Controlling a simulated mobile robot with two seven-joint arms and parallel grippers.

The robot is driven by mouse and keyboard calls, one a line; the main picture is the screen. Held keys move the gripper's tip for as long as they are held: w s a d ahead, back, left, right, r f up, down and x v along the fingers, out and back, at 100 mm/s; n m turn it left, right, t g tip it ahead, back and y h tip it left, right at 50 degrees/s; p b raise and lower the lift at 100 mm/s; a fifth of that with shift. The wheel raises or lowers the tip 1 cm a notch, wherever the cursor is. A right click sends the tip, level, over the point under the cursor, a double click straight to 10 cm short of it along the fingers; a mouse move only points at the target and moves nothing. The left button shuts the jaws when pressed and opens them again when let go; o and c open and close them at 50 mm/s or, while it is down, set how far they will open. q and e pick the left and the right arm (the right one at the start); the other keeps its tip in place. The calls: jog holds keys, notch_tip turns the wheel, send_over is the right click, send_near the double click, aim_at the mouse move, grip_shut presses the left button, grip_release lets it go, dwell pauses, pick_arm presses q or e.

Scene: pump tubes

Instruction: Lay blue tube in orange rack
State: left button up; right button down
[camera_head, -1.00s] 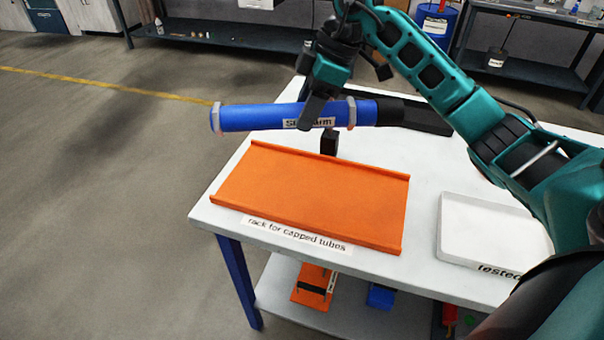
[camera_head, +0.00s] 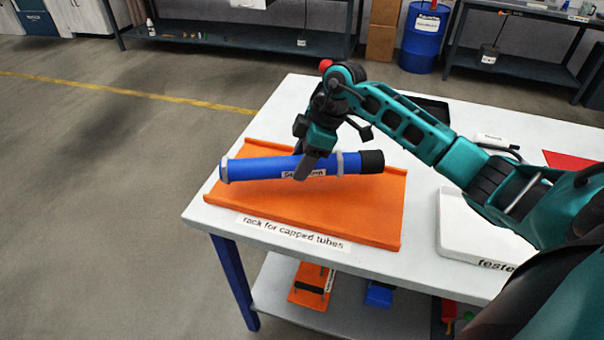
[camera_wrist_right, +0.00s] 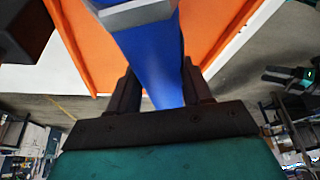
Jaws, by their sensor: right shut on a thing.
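The blue tube (camera_head: 250,169) has grey bands and a black cap at its right end. My right gripper (camera_head: 306,172) is shut on it around its middle, over the label. The tube lies nearly level across the picture, over the orange rack (camera_head: 340,212). I cannot tell whether it touches the rack. In the right wrist view the blue tube (camera_wrist_right: 150,60) runs between the two fingers (camera_wrist_right: 158,92), with the orange rack (camera_wrist_right: 205,30) behind it. The rack is a flat tray with raised end edges, labelled for capped tubes. My left gripper is not in view.
A white tray (camera_head: 470,232) stands right of the rack on the white table (camera_head: 345,258). A black item (camera_head: 432,108) lies behind my right arm, and a red patch (camera_head: 572,161) is at the far right. Orange and blue items sit on the lower shelf (camera_head: 345,315).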

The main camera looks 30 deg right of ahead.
notch_tip(320, 180, down, 4)
jog(key=shift+r, duration=0.1)
jog(key=shift+c, duration=2)
grip_release()
jog(key=shift+r, duration=0.1)
jog(key=v, duration=1.1)
jog(key=shift+s+d+r+p, duration=0.1)
jog(key=shift+d+r+p, duration=0.1)
jog(key=shift+r+p, duration=0.15)
jog(key=shift+f, duration=0.1)
